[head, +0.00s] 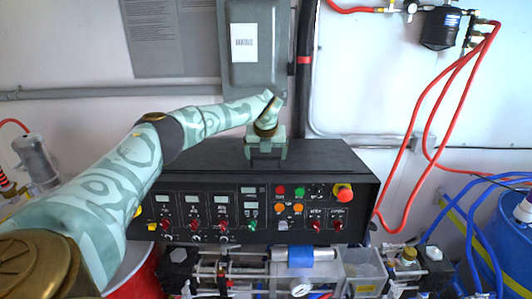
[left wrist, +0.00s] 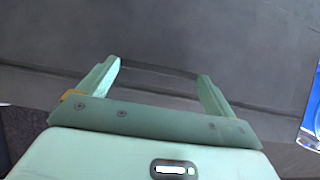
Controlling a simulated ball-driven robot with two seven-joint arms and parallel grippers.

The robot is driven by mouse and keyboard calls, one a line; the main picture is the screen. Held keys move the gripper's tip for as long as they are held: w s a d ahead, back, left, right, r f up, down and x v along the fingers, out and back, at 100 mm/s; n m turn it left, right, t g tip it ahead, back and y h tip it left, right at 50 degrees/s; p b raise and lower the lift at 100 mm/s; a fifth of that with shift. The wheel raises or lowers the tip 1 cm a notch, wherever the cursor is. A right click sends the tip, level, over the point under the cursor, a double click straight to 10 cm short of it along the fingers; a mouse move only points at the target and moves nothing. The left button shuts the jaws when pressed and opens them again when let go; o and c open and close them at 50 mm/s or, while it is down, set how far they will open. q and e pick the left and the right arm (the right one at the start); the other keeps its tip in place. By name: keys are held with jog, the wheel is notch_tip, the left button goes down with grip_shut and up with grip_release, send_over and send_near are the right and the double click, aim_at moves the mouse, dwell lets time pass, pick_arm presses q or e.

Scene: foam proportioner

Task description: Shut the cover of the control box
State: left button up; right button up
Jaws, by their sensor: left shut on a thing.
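The control box (head: 265,215) is a wide black console with knobs, small displays and coloured buttons on its front. Its dark cover (head: 200,158) forms the top and looks close to flat; I cannot tell whether a gap is left under it. My left gripper (head: 265,153) reaches over the middle of the cover from behind and above, fingers down. In the left wrist view, the left gripper (left wrist: 157,76) has its two fingers apart with a dark strip of the cover (left wrist: 160,70) between them, and it is shut on this part. The contact is partly hidden. My right gripper is not in view.
A grey wall box (head: 265,65) with a white label hangs behind the console. Pipes, a clear block and a gauge (head: 300,289) stand below its front. Red hoses (head: 455,75) hang at right, near a blue drum (head: 508,235). A red bucket (head: 137,275) stands at lower left.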

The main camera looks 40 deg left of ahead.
pick_arm(q)
jog(key=shift+d+f, duration=0.1)
jog(key=o, duration=1)
jog(key=shift+c, duration=0.2)
jog(key=shift+o, duration=0.7)
jog(key=shift+s+d+r, duration=0.1)
jog(key=shift+s+r, duration=0.1)
jog(key=shift+r, duration=0.15)
jog(key=b+v, duration=0.2)
jog(key=v, duration=1.3)
jog(key=shift+r, duration=0.4)
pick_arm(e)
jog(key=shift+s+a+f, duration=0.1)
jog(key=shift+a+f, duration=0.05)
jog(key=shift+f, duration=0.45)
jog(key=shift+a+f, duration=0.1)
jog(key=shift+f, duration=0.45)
